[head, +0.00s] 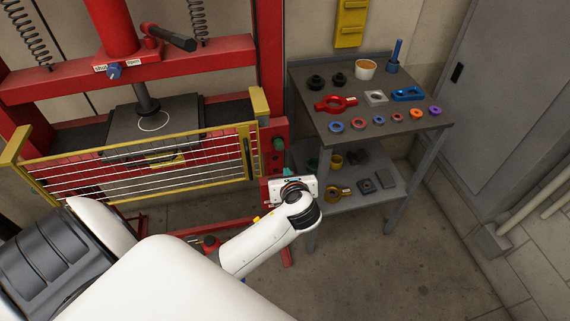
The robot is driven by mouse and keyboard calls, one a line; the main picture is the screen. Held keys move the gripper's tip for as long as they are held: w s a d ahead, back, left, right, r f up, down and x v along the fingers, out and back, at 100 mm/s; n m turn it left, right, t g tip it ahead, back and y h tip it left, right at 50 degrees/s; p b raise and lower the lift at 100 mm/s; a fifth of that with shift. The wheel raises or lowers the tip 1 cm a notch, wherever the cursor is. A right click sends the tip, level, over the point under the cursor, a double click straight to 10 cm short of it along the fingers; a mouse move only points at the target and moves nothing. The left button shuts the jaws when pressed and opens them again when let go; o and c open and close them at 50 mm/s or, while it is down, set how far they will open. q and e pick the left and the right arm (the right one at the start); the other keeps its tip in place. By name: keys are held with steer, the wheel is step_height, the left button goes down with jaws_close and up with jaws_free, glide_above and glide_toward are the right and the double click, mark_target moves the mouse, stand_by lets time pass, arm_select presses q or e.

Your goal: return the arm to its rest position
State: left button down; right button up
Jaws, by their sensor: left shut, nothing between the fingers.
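My left arm comes in from the lower left, and its white forearm and dark wrist reach to the front of the red press frame (272,140). My left gripper (291,187) is at the end of this arm, beside the frame's right post and left of the grey cart. It is shut and holds nothing. The wrist partly covers it, so its fingertips show poorly. My right gripper is out of view.
A yellow-edged mesh guard (140,165) stands before the press bed. The grey cart (435,133) on the right bears rings, black knobs, a red part and a cup. Its lower shelf (395,168) holds more parts. Floor (400,270) at the lower right is clear.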

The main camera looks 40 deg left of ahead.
arm_select(q)
steer(key=shift+s+d+r, duration=0.25)
steer(key=shift+s+d, duration=0.05)
steer(key=shift+s, duration=0.1)
steer(key=s+d+f+n+g+h, duration=0.1)
steer(key=s+f+n+h, duration=0.2)
steer(key=f, duration=0.7)
steer(key=s+d+f+n+g+h, duration=0.1)
steer(key=s+d+f+n+g, duration=0.3)
steer(key=f, duration=0.7)
steer(key=s+a+f+n+t+h, duration=0.1)
steer(key=s+f+n+h, duration=0.3)
steer(key=f, duration=0.6)
steer(key=s+f+n+g, duration=0.1)
steer(key=s+f+n, duration=0.3)
steer(key=s, duration=0.5)
steer(key=s+d+f+n+g, duration=0.1)
steer(key=s+f+n, duration=0.4)
steer(key=s, duration=0.5)
steer(key=s+d+f+n+g, duration=0.1)
steer(key=s+f+n, duration=0.3)
steer(key=s, duration=0.5)
steer(key=shift+s+d+f+n+g+h, duration=0.3)
steer(key=shift+f+g+h, duration=0.1)
steer(key=shift+f, duration=0.2)
steer(key=shift+w, duration=0.1)
